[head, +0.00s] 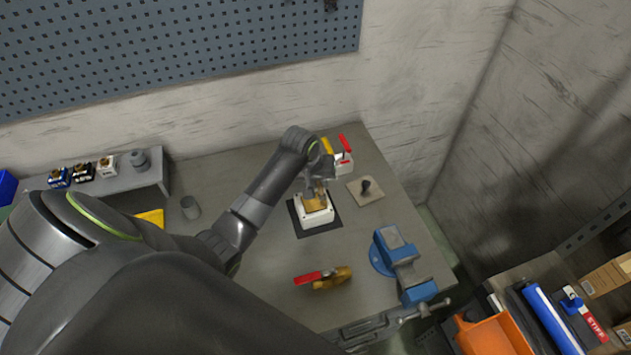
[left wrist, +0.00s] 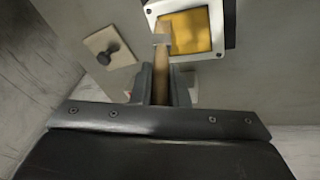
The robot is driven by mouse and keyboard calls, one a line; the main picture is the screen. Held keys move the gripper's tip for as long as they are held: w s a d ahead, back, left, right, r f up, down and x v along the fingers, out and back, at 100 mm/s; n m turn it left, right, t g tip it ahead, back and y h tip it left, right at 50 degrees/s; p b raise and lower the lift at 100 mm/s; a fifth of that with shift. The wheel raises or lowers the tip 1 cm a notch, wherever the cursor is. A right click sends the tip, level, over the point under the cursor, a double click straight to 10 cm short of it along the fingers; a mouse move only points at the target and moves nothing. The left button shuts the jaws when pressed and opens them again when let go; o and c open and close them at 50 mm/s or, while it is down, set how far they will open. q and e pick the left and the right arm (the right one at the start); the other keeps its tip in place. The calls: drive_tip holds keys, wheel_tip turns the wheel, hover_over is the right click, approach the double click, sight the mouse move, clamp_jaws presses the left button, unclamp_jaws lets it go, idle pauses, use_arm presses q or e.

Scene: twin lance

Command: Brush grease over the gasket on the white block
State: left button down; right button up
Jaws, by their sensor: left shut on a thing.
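The white block (head: 316,219) sits on a black mat (head: 331,207) in the middle of the bench. In the left wrist view the white block (left wrist: 229,15) frames a yellow-amber square (left wrist: 196,30); I cannot tell gasket from grease there. My left gripper (head: 317,184) is above the block, shut on a brush (left wrist: 162,62) with a wooden handle and a grey metal band. The brush end overlaps the left part of the amber square in the wrist view; I cannot tell whether it touches. My right gripper is not in view.
A plate with a black knob (head: 366,187) lies right of the block. A white holder with red and yellow handles (head: 343,162) stands behind. A blue vise (head: 396,249) is at right, a red-handled tool (head: 308,277) in front.

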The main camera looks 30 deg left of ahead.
use_arm(q)
drive_tip(key=shift+s+a, duration=1.3)
drive_tip(key=shift+s, duration=0.15)
drive_tip(key=shift+s+a, duration=0.1)
drive_tip(key=shift+s+a, duration=0.3)
drive_tip(key=shift+s, duration=0.05)
drive_tip(key=shift+r, duration=0.15)
wheel_tip(320, 180, up, 7)
idle(0.8)
drive_tip(key=shift+f, duration=0.2)
idle(0.4)
